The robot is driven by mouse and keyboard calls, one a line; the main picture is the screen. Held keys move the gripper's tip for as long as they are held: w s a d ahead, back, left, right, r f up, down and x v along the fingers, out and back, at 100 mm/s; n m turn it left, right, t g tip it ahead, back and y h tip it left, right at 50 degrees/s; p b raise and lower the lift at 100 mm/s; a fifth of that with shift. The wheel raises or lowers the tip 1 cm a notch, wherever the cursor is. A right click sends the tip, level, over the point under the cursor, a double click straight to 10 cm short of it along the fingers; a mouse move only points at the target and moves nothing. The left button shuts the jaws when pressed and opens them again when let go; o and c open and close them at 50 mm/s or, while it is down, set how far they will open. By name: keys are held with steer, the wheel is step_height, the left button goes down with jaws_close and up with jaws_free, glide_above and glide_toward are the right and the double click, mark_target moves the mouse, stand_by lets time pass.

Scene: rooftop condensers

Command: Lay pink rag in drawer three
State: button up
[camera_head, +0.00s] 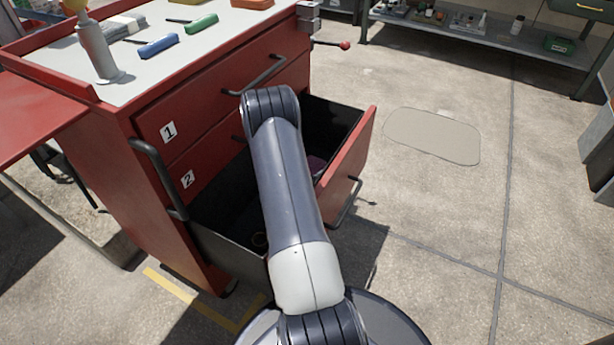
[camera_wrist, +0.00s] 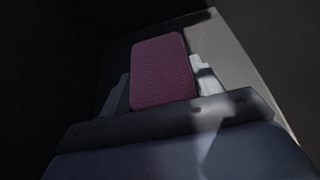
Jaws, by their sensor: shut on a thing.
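The pink rag (camera_wrist: 163,70) shows as a dark magenta folded block in the wrist view, between the two fingers of my gripper (camera_wrist: 164,86). My gripper is shut on it. In the head view only a small purple patch of the rag (camera_head: 316,166) shows, inside the open drawer, beside my arm. The open drawer (camera_head: 352,150) is the one below the drawers marked 1 and 2; its own number is not visible. It is pulled well out, with a red front and dark inside. My arm reaches down into it and hides my gripper and much of the drawer floor.
Drawers 1 and 2 are shut. A side handle (camera_head: 158,178) stands out at the corner. Floor to the right is clear.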

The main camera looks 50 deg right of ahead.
steer(key=shift+f, duration=0.45)
steer(key=shift+f, duration=0.2)
steer(key=o, duration=0.9)
steer(key=shift+o, duration=0.2)
steer(key=shift+r, duration=0.2)
steer(key=shift+a+r, duration=0.15)
steer(key=p+v, duration=0.3)
steer(key=v, duration=0.8)
steer(key=shift+s+a, duration=0.15)
steer(key=shift+a, duration=0.2)
